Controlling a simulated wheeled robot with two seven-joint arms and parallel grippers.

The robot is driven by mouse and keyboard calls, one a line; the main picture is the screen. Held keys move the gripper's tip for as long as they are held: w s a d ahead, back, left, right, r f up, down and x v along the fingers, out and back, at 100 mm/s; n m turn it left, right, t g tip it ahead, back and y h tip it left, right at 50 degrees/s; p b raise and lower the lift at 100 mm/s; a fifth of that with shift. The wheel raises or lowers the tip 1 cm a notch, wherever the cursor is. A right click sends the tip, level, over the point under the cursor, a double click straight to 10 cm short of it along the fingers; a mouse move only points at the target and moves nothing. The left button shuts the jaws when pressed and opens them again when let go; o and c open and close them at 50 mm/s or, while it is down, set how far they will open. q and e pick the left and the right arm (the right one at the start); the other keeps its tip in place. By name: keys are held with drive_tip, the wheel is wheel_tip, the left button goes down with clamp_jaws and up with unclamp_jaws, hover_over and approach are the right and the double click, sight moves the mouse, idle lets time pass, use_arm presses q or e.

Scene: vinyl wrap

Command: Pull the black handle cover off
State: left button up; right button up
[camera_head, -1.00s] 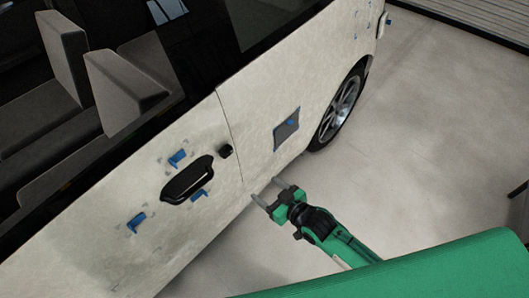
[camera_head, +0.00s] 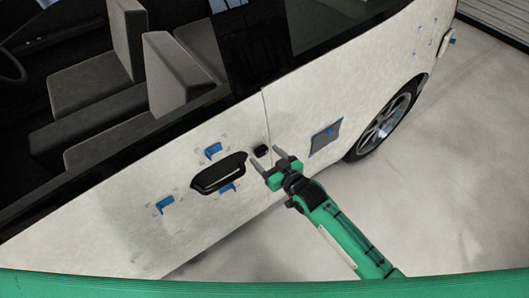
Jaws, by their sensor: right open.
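The black door handle (camera_head: 218,174) sits on the side of the white car. A small black cover piece (camera_head: 261,150) sits just right of the handle, near the door seam. My right gripper (camera_head: 267,157) is open, its two fingertips close to the small black cover, one on either side of it in the picture. I cannot tell whether they touch it or are still in front of it. Nothing shows held between the fingers. My left gripper is not in view.
Blue tape pieces (camera_head: 213,151) stick to the door around the handle. A grey square patch (camera_head: 325,138) with blue tape is on the panel to the right, before the rear wheel (camera_head: 385,122). The floor (camera_head: 440,190) right of the car is clear.

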drive_tip(key=shift+x, duration=1)
drive_tip(key=c, duration=0.8)
drive_tip(key=o, duration=0.8)
drive_tip(key=shift+s+d, duration=0.1)
